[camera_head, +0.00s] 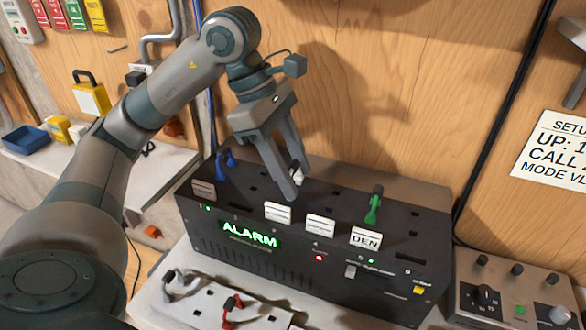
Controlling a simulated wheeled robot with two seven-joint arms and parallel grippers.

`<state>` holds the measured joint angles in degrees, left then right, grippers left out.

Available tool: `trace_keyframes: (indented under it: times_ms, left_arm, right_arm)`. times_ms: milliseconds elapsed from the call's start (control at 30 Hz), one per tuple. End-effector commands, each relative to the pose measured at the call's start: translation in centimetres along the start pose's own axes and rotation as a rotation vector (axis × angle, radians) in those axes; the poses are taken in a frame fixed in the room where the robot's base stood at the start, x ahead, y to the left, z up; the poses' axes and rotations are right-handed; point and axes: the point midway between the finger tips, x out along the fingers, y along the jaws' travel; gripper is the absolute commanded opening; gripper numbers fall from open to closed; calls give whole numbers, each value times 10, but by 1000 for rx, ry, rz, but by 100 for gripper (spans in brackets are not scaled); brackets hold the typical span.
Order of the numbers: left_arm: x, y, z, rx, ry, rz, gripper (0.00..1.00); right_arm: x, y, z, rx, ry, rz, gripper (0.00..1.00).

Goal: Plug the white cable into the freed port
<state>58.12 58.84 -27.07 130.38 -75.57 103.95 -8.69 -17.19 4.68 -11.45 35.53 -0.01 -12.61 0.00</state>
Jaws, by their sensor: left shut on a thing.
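My left gripper (296,186) is above the black box's top, its fingers pointing down and shut on a small white piece, apparently the white plug (298,174). The fingers hide most of it, and I cannot tell whether it is seated in a slot. The black box (270,265) has a row of slots along its top and a green ALARM display on its front. A green plug (373,206) stands upright in the top at the right, and blue plugs (226,160) at the left. My right gripper is not in view.
White label plates (320,224) line the box's front edge. A white tray (190,312) in front holds a pale grey cable (184,286) and a red cable (231,304). A grey control unit (515,295) stands at the right. A wooden wall is behind.

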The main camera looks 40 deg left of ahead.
Motion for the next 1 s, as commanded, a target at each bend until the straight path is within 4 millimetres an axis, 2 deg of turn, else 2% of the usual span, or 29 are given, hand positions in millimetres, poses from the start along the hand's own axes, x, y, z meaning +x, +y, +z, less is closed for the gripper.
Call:
trace_keyframes:
  times_ms: [1000]
  left_arm:
    - [3, 0, -1, 0, 0, 0, 23]
  right_arm:
    - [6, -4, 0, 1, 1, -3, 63]
